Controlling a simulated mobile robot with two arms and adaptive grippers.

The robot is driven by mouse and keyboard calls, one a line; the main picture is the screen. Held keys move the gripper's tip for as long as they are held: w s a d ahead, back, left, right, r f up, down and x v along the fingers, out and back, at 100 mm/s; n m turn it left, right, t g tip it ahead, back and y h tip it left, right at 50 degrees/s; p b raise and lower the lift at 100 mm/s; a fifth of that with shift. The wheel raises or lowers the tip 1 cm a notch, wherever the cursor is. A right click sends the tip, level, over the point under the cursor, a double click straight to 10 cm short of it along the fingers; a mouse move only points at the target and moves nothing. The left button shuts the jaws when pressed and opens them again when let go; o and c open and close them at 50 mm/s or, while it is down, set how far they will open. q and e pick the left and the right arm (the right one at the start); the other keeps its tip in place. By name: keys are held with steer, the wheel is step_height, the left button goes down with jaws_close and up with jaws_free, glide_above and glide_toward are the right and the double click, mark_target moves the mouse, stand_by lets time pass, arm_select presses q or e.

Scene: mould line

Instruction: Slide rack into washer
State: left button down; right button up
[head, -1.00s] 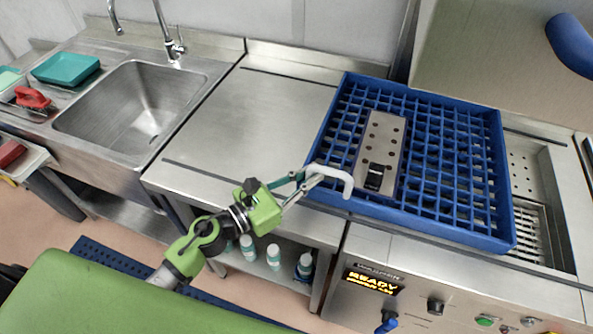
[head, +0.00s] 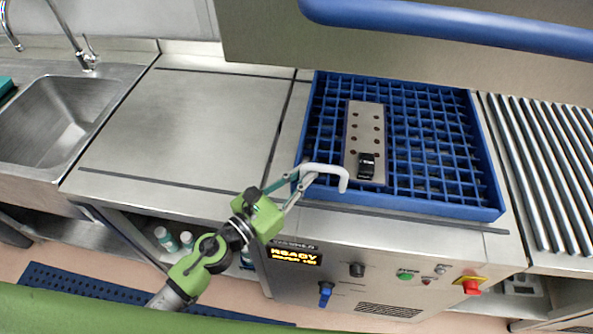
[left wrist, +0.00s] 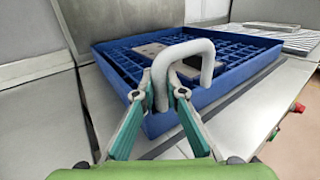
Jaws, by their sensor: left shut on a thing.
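The blue grid rack (head: 455,207) lies flat on the washer (head: 345,262), below its raised hood (head: 270,40). Its left edge is just right of the seam with the left table. A steel plate with holes and a black block (head: 353,130) lies in the rack. My left gripper (head: 296,188) is at the rack's front left corner, shut on a white bent handle (head: 325,170). In the left wrist view, the handle (left wrist: 183,48) arches up from between my fingers (left wrist: 163,100) in front of the rack (left wrist: 215,95). Whether its far end joins the rack is unclear. My right gripper is not in view.
A bare steel table (head: 190,125) and a sink (head: 50,125) are at left. A roller conveyor (head: 545,165) stands close by the rack's right. The hood's blue bar (head: 450,25) crosses above the back. The washer display (head: 295,256) reads READY.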

arm_select(q)
steer(key=shift+d, duration=0.2)
steer(key=shift+s, duration=0.1)
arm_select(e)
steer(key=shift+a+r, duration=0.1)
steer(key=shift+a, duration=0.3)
arm_select(q)
steer(key=c, duration=2.1)
jaws_free()
steer(key=shift+d, duration=0.2)
steer(key=shift+s+a, duration=0.45)
steer(key=shift+a, duration=0.05)
steer(key=v, duration=1)
steer(key=shift+s+a, duration=0.2)
steer(key=shift+s, duration=0.1)
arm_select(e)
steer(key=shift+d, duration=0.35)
